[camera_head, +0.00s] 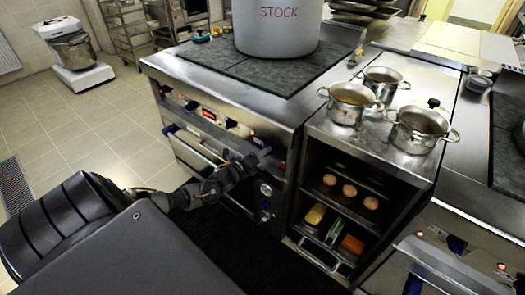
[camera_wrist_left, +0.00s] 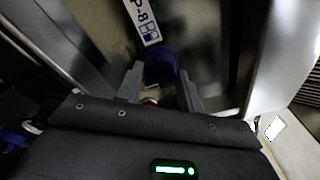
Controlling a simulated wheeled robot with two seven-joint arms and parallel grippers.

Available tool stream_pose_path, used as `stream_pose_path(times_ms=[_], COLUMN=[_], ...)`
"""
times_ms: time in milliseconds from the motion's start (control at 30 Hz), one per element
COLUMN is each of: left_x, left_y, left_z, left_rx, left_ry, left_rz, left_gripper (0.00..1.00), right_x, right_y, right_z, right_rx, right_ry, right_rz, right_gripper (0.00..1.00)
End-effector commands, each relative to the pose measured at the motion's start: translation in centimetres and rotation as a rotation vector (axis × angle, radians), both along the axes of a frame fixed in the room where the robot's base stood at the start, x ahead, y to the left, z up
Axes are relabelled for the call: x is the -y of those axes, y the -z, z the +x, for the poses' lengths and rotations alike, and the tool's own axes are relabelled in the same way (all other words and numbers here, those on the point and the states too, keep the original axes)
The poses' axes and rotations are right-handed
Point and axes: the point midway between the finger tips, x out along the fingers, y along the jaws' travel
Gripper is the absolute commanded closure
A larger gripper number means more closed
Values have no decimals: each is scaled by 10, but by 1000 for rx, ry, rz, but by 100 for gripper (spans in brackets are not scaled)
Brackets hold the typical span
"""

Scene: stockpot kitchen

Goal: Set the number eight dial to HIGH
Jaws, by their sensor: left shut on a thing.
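In the left wrist view, a dark blue dial (camera_wrist_left: 161,66) sits on the panel just below a white label plate (camera_wrist_left: 146,22) reading "P-8" with a small blue-square diagram. My left gripper (camera_wrist_left: 160,88) is shut on this dial, one finger on each side. In the head view, my left gripper (camera_head: 260,156) reaches the stove's front panel near its right corner, and largely hides the dial there. I cannot read the dial's setting. My right gripper is not in view.
The stove front (camera_head: 225,125) carries other dials and red lights. A large stockpot (camera_head: 277,30) stands on top. Several small pots (camera_head: 418,130) stand on the counter to the right, above an open shelf (camera_head: 340,215).

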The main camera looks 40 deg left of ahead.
Motion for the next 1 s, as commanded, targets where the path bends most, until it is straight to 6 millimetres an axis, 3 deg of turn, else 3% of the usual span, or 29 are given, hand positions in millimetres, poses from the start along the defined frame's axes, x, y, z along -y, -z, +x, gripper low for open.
stream_pose_path(times_ms=[533, 1000], left_x=[0, 0], left_y=[-2, -1], left_z=[0, 0], left_rx=[-12, -15], left_ry=[1, 1], left_rz=[485, 689], left_gripper=[86, 86], right_x=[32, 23], right_y=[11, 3], right_z=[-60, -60], right_rx=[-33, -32], right_ry=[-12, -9], right_rz=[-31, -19], right_gripper=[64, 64])
